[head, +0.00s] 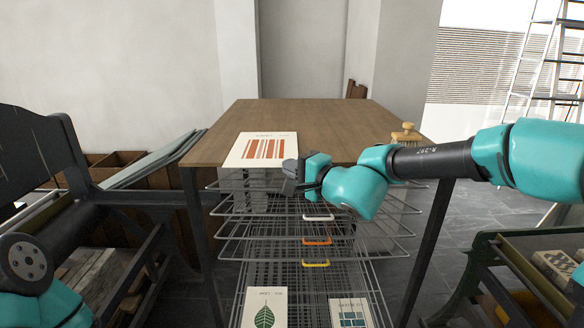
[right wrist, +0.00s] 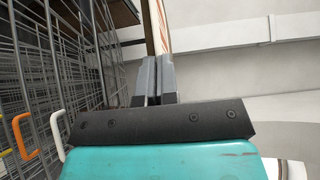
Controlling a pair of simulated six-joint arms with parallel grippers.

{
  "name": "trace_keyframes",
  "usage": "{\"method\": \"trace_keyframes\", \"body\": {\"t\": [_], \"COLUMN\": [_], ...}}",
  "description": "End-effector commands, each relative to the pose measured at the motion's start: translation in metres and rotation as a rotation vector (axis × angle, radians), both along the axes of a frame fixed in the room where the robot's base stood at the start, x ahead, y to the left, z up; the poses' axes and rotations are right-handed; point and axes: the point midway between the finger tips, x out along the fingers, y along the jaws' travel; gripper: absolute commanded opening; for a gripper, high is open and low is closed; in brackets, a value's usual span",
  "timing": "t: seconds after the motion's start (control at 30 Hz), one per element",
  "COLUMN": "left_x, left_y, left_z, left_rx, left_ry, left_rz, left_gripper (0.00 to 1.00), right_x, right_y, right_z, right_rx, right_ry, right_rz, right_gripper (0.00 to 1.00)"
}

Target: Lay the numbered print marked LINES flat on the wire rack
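The print with red-brown vertical stripes (head: 262,148) has a small caption too blurred to read. In the head view it appears level at the front edge of the table. My right gripper (head: 291,180) is at its front right corner, and in the right wrist view the fingers (right wrist: 153,75) are closed on the print's edge (right wrist: 156,28). The wire rack (head: 270,232) stands below, with several shelves bearing white, orange and yellow handles. A leaf print (head: 264,310) and a blue block-pattern print (head: 350,314) lie on its lowest visible shelf. My left gripper is out of view.
A dark press (head: 100,195) stands left and a green-framed stand (head: 510,270) right. Rack handles (right wrist: 60,133) show close beside my right gripper.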

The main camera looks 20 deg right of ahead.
Motion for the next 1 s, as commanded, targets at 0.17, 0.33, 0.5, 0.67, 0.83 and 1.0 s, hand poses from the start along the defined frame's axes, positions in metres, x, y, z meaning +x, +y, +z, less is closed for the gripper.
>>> {"method": "trace_keyframes", "body": {"t": [0.17,0.33,0.5,0.67,0.83,1.0], "left_x": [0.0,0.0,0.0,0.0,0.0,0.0], "left_y": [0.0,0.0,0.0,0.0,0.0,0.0], "left_z": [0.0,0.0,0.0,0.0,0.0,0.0], "left_rx": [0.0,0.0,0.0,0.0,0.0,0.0], "left_ry": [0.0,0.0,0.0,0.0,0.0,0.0], "left_rz": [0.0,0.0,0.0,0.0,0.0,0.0], "left_gripper": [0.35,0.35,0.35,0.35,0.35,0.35], "right_x": [0.0,0.0,0.0,0.0,0.0,-0.014], "right_y": [0.0,0.0,0.0,0.0,0.0,-0.009], "right_z": [-0.002,-0.003,-0.003,-0.003,0.001,0.001], "right_rx": [0.001,0.001,0.0,0.0,-0.001,0.0], "right_ry": [0.001,0.001,0.0,0.0,-0.002,0.0], "right_rz": [0.001,0.001,0.001,0.001,0.0,0.0], "right_gripper": [0.0,0.13,0.27,0.27,0.27,0.27]}}
